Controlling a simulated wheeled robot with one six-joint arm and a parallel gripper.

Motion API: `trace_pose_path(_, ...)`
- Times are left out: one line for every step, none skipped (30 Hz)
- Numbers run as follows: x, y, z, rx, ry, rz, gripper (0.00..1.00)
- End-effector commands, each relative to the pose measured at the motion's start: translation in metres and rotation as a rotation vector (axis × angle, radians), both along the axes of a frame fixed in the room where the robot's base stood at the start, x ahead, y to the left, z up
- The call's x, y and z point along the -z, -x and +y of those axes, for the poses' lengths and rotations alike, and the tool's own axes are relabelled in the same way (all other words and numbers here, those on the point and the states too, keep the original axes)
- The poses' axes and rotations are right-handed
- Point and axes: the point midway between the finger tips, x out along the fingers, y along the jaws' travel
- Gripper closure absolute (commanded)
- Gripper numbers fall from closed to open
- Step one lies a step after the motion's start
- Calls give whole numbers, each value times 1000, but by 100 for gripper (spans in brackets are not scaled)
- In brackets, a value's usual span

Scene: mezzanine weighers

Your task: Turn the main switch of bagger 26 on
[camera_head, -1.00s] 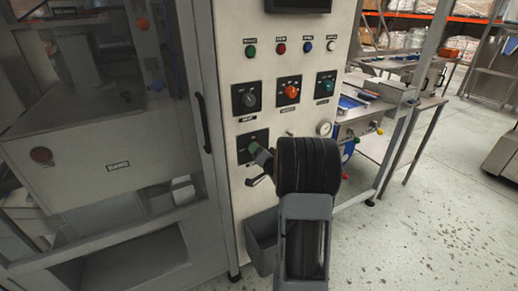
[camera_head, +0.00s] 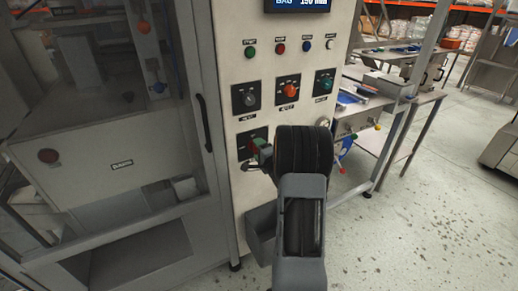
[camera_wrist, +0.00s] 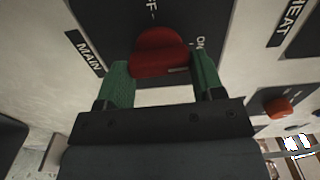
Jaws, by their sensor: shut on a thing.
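The main switch is a red knob (camera_wrist: 160,50) on a dark plate, beside a MAIN label (camera_wrist: 84,52). OFF lettering is above it and ON lettering to its right in the wrist view. My gripper (camera_wrist: 161,66) is shut on the knob, one green finger on each side. In the head view my gripper (camera_head: 260,152) is at the lower switch plate (camera_head: 247,135), and my wrist hides most of the knob. The display (camera_head: 297,4) at the top of the bagger panel (camera_head: 268,60) is lit and reads BAG 150 mm.
Above are three more rotary switches: a black one (camera_head: 246,97), a red one (camera_head: 289,90) and a teal one (camera_head: 325,85). A door handle (camera_head: 203,122) stands left of the panel. A grey bin (camera_head: 261,235) hangs below. Open floor (camera_head: 420,220) lies right.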

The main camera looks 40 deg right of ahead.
Motion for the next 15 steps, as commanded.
trace_pose_path(0, 0, 1, -2, -14, 0, 62)
trace_pose_path(0, 0, 1, -2, -20, -2, 62)
trace_pose_path(1, 0, 1, -2, -27, -3, 62)
trace_pose_path(1, 0, 1, -2, -32, -3, 62)
trace_pose_path(1, 0, 1, -2, -36, -4, 62)
trace_pose_path(1, 0, 1, -2, -41, -5, 62)
trace_pose_path(1, 0, 1, -2, -44, -5, 62)
trace_pose_path(1, 0, 1, -2, -46, -5, 62)
trace_pose_path(1, 0, 1, -2, -48, -5, 62)
trace_pose_path(1, 0, 1, -2, -49, -6, 62)
trace_pose_path(1, 0, 1, -2, -50, -6, 62)
trace_pose_path(1, 0, 1, -2, -50, -6, 62)
trace_pose_path(1, 0, 1, -2, -50, -6, 62)
trace_pose_path(1, 0, 1, -2, -50, -6, 62)
trace_pose_path(1, 0, 1, -2, -50, -6, 62)
